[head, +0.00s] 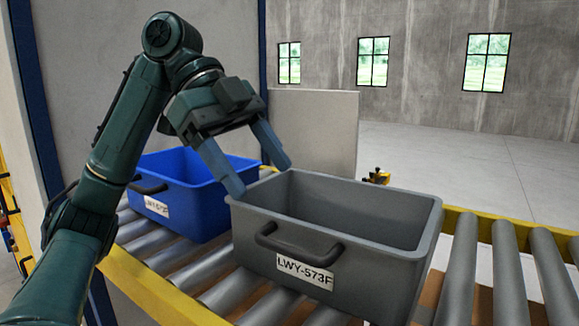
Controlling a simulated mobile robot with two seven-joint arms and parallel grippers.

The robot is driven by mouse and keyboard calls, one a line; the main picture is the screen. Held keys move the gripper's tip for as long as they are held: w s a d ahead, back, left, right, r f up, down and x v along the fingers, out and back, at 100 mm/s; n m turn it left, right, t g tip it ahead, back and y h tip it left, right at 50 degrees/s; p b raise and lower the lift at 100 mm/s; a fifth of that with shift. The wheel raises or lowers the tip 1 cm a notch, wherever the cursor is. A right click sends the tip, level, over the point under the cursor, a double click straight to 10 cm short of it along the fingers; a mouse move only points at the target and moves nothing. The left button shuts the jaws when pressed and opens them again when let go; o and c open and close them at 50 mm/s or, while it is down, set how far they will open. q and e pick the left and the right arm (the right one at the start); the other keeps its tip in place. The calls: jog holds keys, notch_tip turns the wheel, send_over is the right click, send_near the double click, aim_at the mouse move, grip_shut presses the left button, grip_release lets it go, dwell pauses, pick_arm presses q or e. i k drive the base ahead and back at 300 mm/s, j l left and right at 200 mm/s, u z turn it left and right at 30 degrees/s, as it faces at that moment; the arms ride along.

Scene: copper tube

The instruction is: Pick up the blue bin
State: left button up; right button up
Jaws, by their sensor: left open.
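The blue bin (205,213) sits on the roller conveyor (186,258) at the left, with a dark handle and a white label on its front. My left arm covers part of its left side. My left gripper (262,178) is open and empty, its two fingers apart. In the picture it lies over the right part of the blue bin and the left rim of the grey bin; I cannot tell if it touches either. My right gripper is not in view.
A grey bin (400,268) with a label reading LWY-573F stands on the rollers to the right of the blue bin. Yellow rails (160,298) edge the conveyor. A low grey panel (315,125) stands behind. Bare rollers (505,270) lie at the right.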

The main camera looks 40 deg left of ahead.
aim_at(174, 187)
jog(key=k, duration=1.5)
